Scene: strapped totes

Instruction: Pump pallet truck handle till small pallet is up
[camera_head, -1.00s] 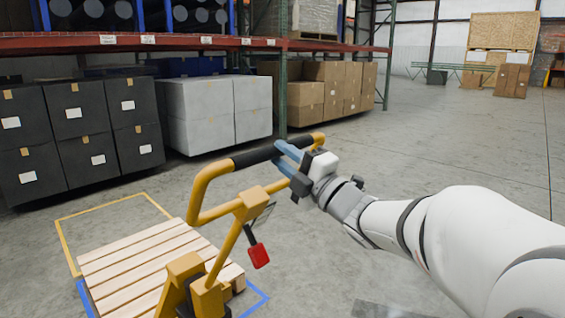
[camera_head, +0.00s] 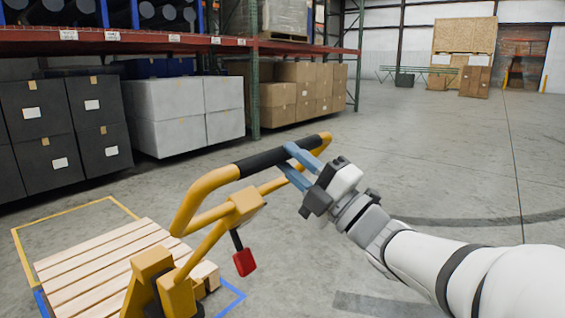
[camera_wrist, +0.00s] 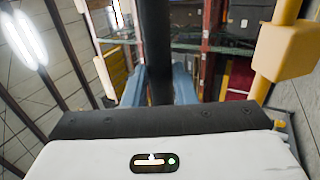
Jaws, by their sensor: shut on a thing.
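The yellow pallet truck handle (camera_head: 186,203) is a loop with a black grip (camera_head: 258,160) along its top bar. It leans over to the right, toward my arm. My gripper (camera_head: 285,156) has its blue fingers shut around the right part of the black grip. In the wrist view the black grip (camera_wrist: 155,40) runs between the blue fingers (camera_wrist: 161,85). The truck's yellow body (camera_head: 150,278) stands at the front edge of the small wooden pallet (camera_head: 95,262). I cannot tell how high the pallet sits above the floor.
A red tag (camera_head: 243,262) hangs below the handle. Yellow and blue floor lines (camera_head: 75,219) frame the pallet. Black bins (camera_head: 58,142), white boxes (camera_head: 190,115) and brown cartons (camera_head: 300,90) stand under the rack behind. The floor to the right is open.

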